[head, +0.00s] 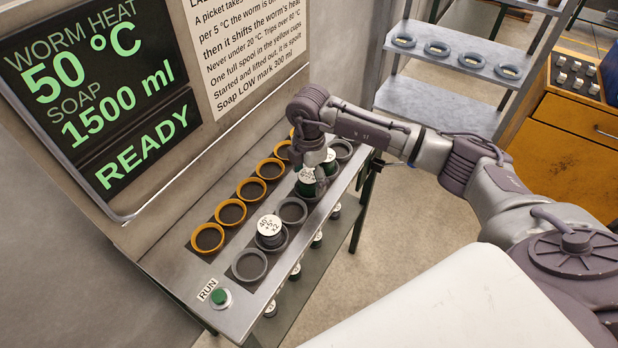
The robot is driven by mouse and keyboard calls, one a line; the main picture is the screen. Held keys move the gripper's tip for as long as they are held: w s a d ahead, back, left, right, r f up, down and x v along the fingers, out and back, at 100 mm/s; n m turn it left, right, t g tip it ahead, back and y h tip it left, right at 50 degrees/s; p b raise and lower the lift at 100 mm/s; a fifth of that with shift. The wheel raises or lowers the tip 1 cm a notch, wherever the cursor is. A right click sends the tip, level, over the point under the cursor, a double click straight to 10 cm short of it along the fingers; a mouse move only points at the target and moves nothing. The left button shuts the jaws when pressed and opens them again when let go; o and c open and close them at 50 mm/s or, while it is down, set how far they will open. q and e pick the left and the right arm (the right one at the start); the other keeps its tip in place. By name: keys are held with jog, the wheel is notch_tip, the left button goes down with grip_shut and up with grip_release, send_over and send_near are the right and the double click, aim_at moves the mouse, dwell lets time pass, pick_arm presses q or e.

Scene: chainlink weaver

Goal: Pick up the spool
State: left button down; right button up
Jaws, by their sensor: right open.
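A green spool (309,189) with a white labelled top stands in the grey cup row of the bench, partly hidden by my gripper. A second green spool (330,166) stands just beyond it to the right. A dark spool (270,240) with a white top marked with numbers sits in a nearer grey cup. My right gripper (308,166) is open and points down just over the first green spool. Its fingers are small and dark here, and I cannot tell whether they touch the spool. My left gripper is not in view.
Several yellow cups (208,238) line the back of the bench (190,270). A green RUN button (221,296) is at the near end. Small spools (296,271) sit on the lower shelf. The display (100,100) reads READY.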

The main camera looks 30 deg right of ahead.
jog(key=shift+f, duration=0.45)
jog(key=shift+c, duration=0.2)
jog(key=c, duration=1.3)
jog(key=shift+c, duration=0.6)
jog(key=shift+r, duration=0.15)
